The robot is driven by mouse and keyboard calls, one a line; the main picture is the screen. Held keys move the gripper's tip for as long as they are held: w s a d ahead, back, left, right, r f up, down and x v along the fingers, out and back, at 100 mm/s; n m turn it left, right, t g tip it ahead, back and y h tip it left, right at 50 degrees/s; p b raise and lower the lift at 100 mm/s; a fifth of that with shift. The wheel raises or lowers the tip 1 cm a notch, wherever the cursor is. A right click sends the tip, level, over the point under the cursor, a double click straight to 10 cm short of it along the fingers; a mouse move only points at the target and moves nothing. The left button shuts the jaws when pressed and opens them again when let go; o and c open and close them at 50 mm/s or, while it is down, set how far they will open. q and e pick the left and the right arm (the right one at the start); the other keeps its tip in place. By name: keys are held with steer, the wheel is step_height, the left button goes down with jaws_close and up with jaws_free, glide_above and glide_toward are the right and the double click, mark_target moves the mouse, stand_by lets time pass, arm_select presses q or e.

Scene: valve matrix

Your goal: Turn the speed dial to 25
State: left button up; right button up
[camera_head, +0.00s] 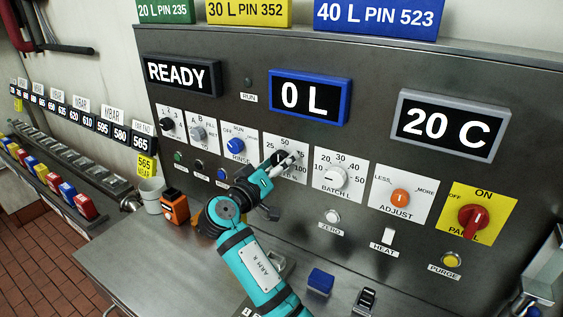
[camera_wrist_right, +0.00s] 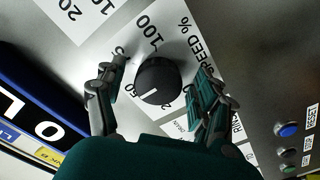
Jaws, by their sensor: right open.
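The speed dial is a black round knob on a white plate (camera_head: 268,143), largely hidden behind my right gripper (camera_head: 282,164) in the head view. In the right wrist view the knob (camera_wrist_right: 162,80) shows clearly, with "SPEED %", 100 and 50 printed around it and a 2 partly covered at the bottom. Its white mark points to the lower left, between the 50 and that partly covered number. My right gripper (camera_wrist_right: 158,92) is open, with one finger on each side of the knob and a small gap visible on both sides. My left gripper is not in view.
The blue rinse knob (camera_head: 236,146) is close on the left and the white batch dial (camera_head: 334,178) on the right. Farther right are an orange adjust knob (camera_head: 400,198) and a red power switch (camera_head: 473,217). Below is a steel counter (camera_head: 150,270).

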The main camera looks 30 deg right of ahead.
steer(key=shift+c, duration=1.3)
steer(key=c, duration=0.9)
steer(key=shift+n, duration=0.3)
steer(key=n+p, duration=0.2)
steer(key=n, duration=0.1)
steer(key=n+p, duration=0.3)
steer(key=n, duration=0.1)
steer(key=n+p, duration=0.2)
steer(key=n, duration=0.2)
steer(key=shift+s+r, duration=0.1)
steer(key=shift+r, duration=0.2)
steer(key=shift+p, duration=0.35)
